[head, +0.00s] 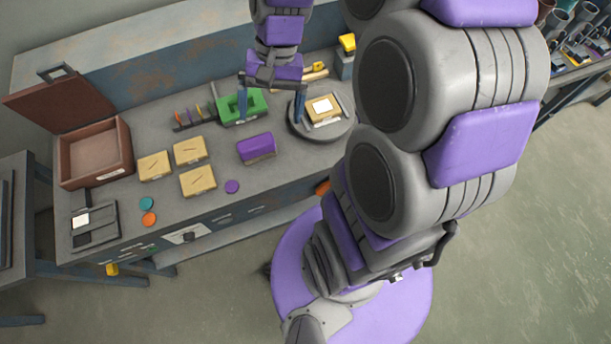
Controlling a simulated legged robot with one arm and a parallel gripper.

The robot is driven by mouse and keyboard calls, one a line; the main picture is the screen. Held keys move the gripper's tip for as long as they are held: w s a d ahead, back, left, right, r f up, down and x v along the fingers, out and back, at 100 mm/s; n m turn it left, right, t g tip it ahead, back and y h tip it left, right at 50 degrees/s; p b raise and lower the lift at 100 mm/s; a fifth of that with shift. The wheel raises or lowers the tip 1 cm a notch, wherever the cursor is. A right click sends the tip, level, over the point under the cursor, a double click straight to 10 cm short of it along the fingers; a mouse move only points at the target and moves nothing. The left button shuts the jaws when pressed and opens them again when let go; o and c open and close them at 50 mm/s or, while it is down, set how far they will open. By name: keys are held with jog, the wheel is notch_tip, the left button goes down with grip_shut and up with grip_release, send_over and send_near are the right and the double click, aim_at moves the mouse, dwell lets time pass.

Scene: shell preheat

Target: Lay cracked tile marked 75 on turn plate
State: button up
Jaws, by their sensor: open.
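My gripper (271,113) is open, fingers wide apart, above the bench between a green block-like fixture and the turn plate. Nothing shows between its fingers. The round grey turn plate (339,129) stands at the right of the bench. A tan tile-like block (324,110) with a white square on top lies on it, apart from my gripper. Three yellow tiles with dark crack-like lines lie on the bench at left: one at left (154,166), one at the back (190,150) and one in front (198,181). No number 75 is readable on any of them.
An open brown box (64,160) stands at far left. The green fixture (228,108) is under my left finger. A purple block (257,148) and purple disc (232,186) lie in front. A grey device (93,227) sits front left. The bench's front middle is mostly clear.

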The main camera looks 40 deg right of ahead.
jog(key=s+a+n+h, duration=0.3)
jog(key=s+n, duration=0.3)
jog(key=s, duration=1)
jog(key=shift+s+a+h, duration=0.2)
jog(key=shift+s+h, duration=0.1)
jog(key=shift+s, duration=0.05)
jog(key=shift+f, duration=0.1)
jog(key=shift+c, duration=0.3)
